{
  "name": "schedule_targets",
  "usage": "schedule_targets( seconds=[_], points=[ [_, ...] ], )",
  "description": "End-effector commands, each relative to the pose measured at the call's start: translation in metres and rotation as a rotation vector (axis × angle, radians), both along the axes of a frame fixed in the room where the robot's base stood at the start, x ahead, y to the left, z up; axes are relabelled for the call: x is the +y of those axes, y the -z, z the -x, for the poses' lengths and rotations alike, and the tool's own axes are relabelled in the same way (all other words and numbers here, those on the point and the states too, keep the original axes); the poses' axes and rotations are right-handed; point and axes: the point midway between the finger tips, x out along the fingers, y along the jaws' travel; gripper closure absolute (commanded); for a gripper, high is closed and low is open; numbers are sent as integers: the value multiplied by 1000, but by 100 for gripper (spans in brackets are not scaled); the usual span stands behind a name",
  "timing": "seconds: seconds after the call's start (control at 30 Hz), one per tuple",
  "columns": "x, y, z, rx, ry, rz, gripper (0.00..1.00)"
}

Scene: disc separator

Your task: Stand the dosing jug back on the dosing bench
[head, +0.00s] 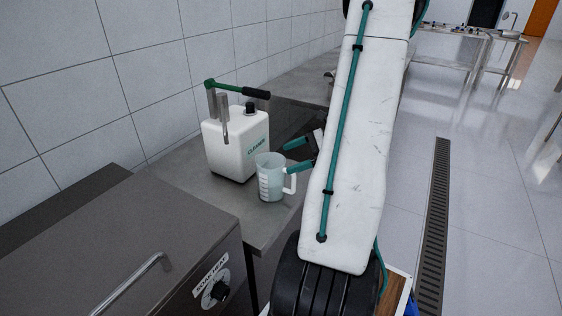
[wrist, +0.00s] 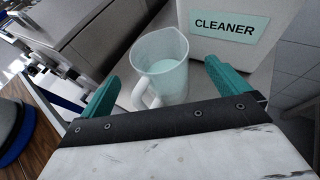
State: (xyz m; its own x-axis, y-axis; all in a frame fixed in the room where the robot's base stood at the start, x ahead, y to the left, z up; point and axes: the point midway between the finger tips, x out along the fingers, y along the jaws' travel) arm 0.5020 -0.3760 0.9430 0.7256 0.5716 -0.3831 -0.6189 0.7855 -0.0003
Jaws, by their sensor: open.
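The dosing jug (head: 270,179) is a clear, graduated jug with a white handle. It stands upright on the grey steel dosing bench (head: 262,232), in front of the white cleaner canister. In the wrist view the jug (wrist: 162,64) holds some pale liquid, and its handle points toward my gripper. My gripper (head: 299,154) is open beside the jug, on its right in the head view. In the wrist view its teal fingers (wrist: 160,84) are spread to either side of the jug's handle, with no visible contact. My arm hides part of the bench.
The white cleaner canister (head: 228,148) with a green-handled pump stands just behind the jug; its label (wrist: 229,26) shows in the wrist view. A steel unit with a dial (head: 214,290) is at front left. A tiled wall runs behind the bench.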

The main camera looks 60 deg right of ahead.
Motion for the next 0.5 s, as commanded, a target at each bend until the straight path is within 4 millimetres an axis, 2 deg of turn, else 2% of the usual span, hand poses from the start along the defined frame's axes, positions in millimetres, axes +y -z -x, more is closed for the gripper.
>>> schedule_targets(
  seconds=[0.2, 0.5],
  points=[
    [-27, -17, 33, -1, 4, 1, 0],
    [-39, -26, 50, 0, 0, 0, 0]
  ],
)
